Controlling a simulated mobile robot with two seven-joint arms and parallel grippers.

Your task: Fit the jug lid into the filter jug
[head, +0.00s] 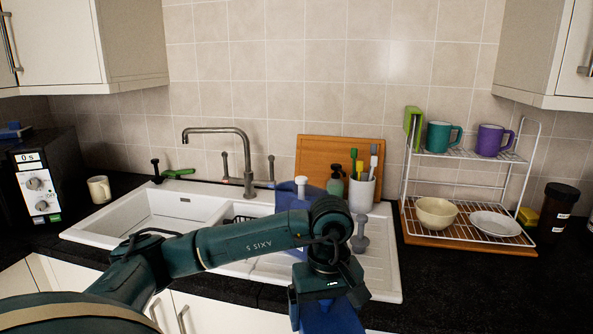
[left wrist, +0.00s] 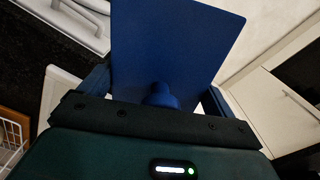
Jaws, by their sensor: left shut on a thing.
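My left gripper (head: 328,298) hangs over the counter's front edge, in front of the sink, and points down. It also shows in the left wrist view (left wrist: 160,92). It is shut on the knob of a flat blue plate, which I take to be the jug lid (left wrist: 178,45). A blue part of the lid (head: 332,322) shows below the gripper in the head view. A blue thing (head: 287,194) with a white piece on top stands behind my forearm. It may be the filter jug, but my arm hides most of it. My right gripper is not in view.
The white sink (head: 160,210) with its tap (head: 225,135) lies behind my arm. A cup of brushes (head: 362,193) and a soap bottle stand at its back. Dark counter at the front right is clear.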

